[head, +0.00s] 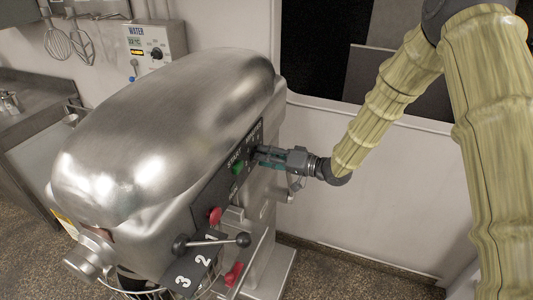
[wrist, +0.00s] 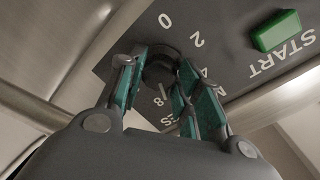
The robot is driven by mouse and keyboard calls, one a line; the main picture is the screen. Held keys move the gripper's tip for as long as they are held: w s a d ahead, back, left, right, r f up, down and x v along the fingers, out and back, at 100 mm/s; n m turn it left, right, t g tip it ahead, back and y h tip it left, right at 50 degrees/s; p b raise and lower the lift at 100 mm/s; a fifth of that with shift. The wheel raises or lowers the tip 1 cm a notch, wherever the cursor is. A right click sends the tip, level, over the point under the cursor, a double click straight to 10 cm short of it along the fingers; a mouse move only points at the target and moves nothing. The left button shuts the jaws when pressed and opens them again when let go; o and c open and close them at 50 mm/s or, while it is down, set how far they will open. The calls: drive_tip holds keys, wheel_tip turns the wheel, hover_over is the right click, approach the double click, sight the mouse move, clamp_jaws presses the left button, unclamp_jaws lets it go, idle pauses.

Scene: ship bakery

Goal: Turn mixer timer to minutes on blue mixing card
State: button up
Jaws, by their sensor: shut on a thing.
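The mixer (head: 150,130) is a large silver machine with a dark control panel on its right side. The timer knob (wrist: 160,68) is a dark round dial on that panel. The printed numbers 0, 2, 4 and 8 show around it in the wrist view, some partly covered by my fingers. My gripper (wrist: 157,75) has its teal-padded fingers on both sides of the knob and is shut on it. In the head view my gripper (head: 262,154) reaches the panel from the right and hides the knob. No blue mixing card shows.
A green START button (wrist: 275,31) sits beside the dial; it also shows in the head view (head: 238,167). Below are a red button (head: 215,215), a gear lever (head: 212,242) and a red handle (head: 233,273). A water panel (head: 155,45) hangs on the wall behind.

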drive_tip(key=shift+m+g+p, duration=0.5)
drive_tip(key=shift+m+p, duration=0.4)
drive_tip(key=shift+m, duration=1)
drive_tip(key=o, duration=0.7)
drive_tip(key=shift+o, duration=0.2)
drive_tip(key=v, duration=1.2)
drive_tip(key=shift+d+f, duration=0.1)
drive_tip(key=shift+f, duration=0.1)
